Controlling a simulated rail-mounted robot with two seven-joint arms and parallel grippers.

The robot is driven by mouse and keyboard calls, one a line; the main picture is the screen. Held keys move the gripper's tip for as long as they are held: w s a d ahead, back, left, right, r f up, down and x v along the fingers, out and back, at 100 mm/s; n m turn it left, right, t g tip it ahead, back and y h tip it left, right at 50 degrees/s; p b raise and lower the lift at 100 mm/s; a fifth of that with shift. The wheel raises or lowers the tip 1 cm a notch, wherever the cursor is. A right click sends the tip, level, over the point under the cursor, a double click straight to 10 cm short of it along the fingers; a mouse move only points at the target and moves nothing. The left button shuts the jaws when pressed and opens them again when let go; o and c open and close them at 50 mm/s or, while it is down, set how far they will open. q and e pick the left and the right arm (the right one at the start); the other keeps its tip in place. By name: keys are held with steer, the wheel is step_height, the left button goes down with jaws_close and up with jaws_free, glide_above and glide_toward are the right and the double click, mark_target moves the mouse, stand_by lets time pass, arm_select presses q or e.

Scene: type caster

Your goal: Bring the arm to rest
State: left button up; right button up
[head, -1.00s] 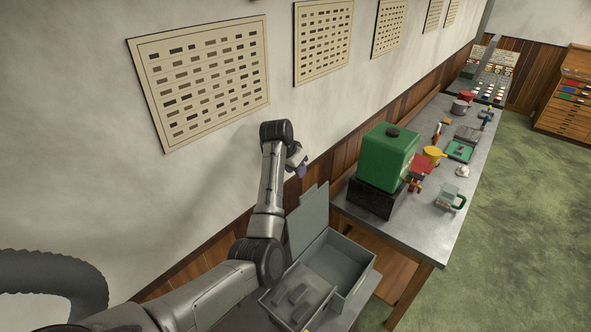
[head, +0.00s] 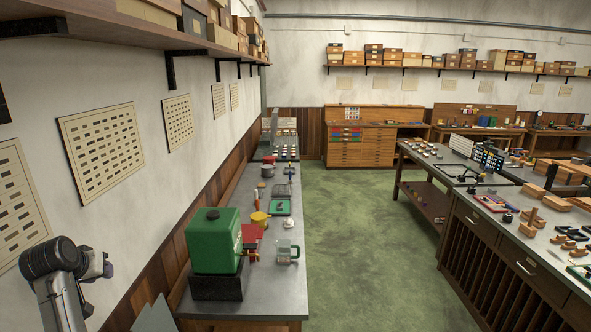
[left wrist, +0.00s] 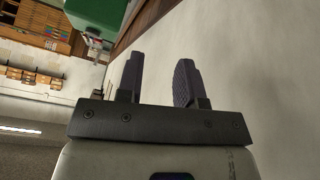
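My left arm comes in at the lower left of the head view, raised beside the wall. Its gripper (head: 104,266) is partly hidden behind the wrist there. In the left wrist view my left gripper (left wrist: 158,82) has its two dark fingers apart, with nothing between them but the pale wall behind. My right gripper is not in either view.
A green tank (head: 213,242) on a black block stands at the near end of the left bench (head: 275,285). A glass mug (head: 287,251) and a yellow pot (head: 260,219) stand beyond it. A green floor aisle separates this bench from the right-hand workbench (head: 500,225).

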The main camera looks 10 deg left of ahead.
arm_select(q)
steer(key=s+d+r+t+y, duration=0.1)
steer(key=d+r+t+y, duration=0.15)
steer(key=d+r, duration=0.6)
steer(key=s+d+f+m+t+h+p, duration=0.1)
steer(key=s+d+f+m, duration=0.15)
steer(key=d, duration=0.45)
steer(key=s+d+f+m+t+h+p, duration=0.1)
steer(key=s+d+f+m+t+p, duration=0.15)
steer(key=d, duration=0.55)
steer(key=s+d+f+m+g+h+p, duration=0.2)
steer(key=s+d+f+m+g+h, duration=0.15)
steer(key=s+d+f, duration=0.8)
steer(key=s+d+f+g+p, duration=0.1)
steer(key=s+f+g, duration=0.2)
steer(key=s+f, duration=0.4)
steer(key=s+d+f+g, duration=0.2)
steer(key=s+f, duration=0.5)
steer(key=s, duration=0.5)
steer(key=shift+s+d+g+p, duration=0.15)
steer(key=shift+g+p, duration=0.25)
steer(key=shift+g, duration=0.35)
